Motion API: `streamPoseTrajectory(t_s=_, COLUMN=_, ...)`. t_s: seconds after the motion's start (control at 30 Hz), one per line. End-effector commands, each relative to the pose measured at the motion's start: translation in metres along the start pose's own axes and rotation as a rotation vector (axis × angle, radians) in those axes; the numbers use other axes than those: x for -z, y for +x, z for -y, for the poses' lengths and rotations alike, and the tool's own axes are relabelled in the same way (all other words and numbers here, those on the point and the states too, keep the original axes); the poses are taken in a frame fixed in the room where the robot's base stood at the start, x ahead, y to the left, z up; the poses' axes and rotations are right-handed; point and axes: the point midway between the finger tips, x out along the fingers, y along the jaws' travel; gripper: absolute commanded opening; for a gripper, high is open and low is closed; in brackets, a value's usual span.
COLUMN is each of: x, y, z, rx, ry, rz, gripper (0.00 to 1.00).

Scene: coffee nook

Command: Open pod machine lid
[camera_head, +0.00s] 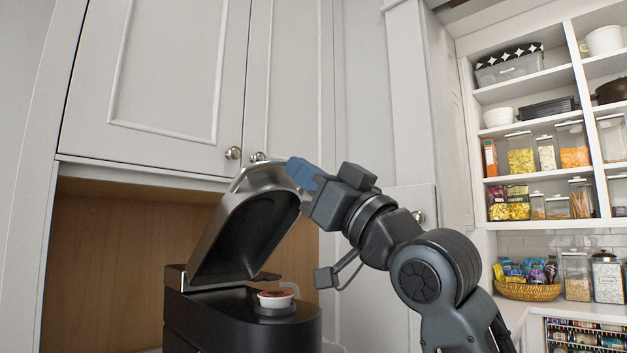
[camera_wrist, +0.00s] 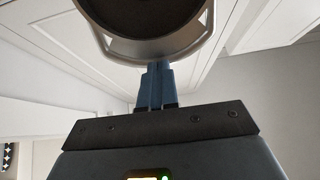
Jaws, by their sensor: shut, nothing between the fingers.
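The black pod machine (camera_head: 240,322) stands in the wooden niche at the lower middle of the head view. Its lid (camera_head: 245,225) is raised and tilted steeply up, hinged at the left. A pod with a red and white top (camera_head: 276,298) sits in the machine's top. My gripper (camera_head: 298,172) is at the lid's upper front edge, by its silver rim. In the wrist view my blue fingers (camera_wrist: 158,85) are together with nothing between them. Their tips are at the rim of the lid (camera_wrist: 150,45); I cannot tell if they touch it.
White cabinet doors with round knobs (camera_head: 233,153) are close behind and above the lid. Open shelves (camera_head: 535,130) with jars and boxes stand at the right, with a basket of packets (camera_head: 527,290) on the counter below.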

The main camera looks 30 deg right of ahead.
Motion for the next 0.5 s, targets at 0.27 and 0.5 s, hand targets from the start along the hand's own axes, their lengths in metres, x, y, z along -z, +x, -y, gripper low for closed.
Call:
streamPoseTrajectory(t_s=0.27, x=0.017, y=0.056, z=-0.003, rx=0.002, ry=0.001, rz=0.0, gripper=0.0)
streamPoseTrajectory(t_s=0.5, x=0.019, y=0.089, z=-0.006, rx=0.0, ry=0.001, rz=0.0, gripper=0.0)
